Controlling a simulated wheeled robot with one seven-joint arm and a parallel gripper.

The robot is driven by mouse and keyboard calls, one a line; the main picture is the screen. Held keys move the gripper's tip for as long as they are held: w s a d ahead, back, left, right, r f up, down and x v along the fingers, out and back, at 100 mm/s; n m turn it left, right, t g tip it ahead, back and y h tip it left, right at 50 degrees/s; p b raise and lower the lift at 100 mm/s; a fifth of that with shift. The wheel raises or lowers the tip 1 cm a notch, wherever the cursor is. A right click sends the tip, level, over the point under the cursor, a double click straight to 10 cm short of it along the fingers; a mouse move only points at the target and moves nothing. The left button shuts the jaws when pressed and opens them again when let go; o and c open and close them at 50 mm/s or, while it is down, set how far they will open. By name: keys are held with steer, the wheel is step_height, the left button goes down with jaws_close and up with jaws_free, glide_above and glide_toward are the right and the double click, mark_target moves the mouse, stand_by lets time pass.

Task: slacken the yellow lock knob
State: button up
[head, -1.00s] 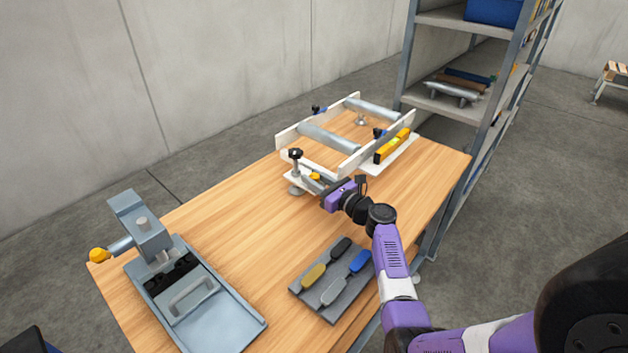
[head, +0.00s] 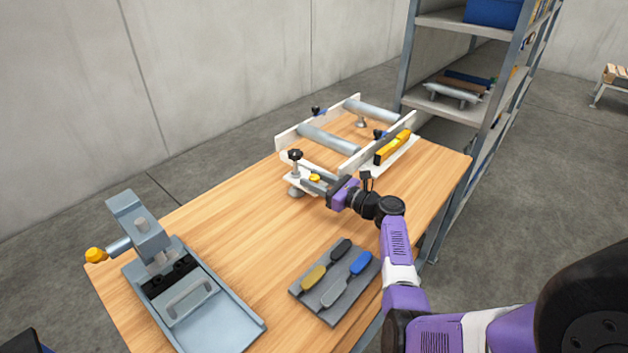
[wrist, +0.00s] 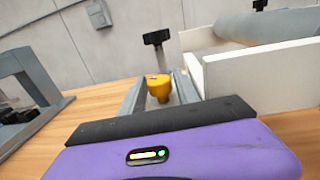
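The yellow lock knob (head: 315,177) sits by the black-topped post at the near end of the roller frame. It shows in the wrist view (wrist: 158,87), just beyond the dark edge of my purple gripper body. My gripper (head: 314,186) reaches in from the right, low at the knob. In the wrist view, grey finger bars lie on either side of the knob, with gaps showing, so my gripper (wrist: 160,90) looks open around it. Whether either finger touches the knob is hard to tell.
The roller frame (head: 297,155) with white side rails stands behind the knob. A yellow level (head: 392,147) lies along its right side. A grey clamp fixture (head: 140,228) with another yellow knob (head: 95,256) is at the left. A grey tool tray (head: 335,283) lies in front.

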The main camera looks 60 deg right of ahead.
steer(key=shift+s+a+b, duration=0.1)
steer(key=shift+s+a, duration=0.1)
steer(key=shift+s, duration=1.1)
steer(key=shift+s+a+b, duration=0.15)
steer(key=shift+s+a, duration=0.1)
steer(key=shift+s, duration=1)
steer(key=shift+s+a+b, duration=0.1)
steer(key=shift+s+a, duration=0.1)
steer(key=shift+s, duration=1.1)
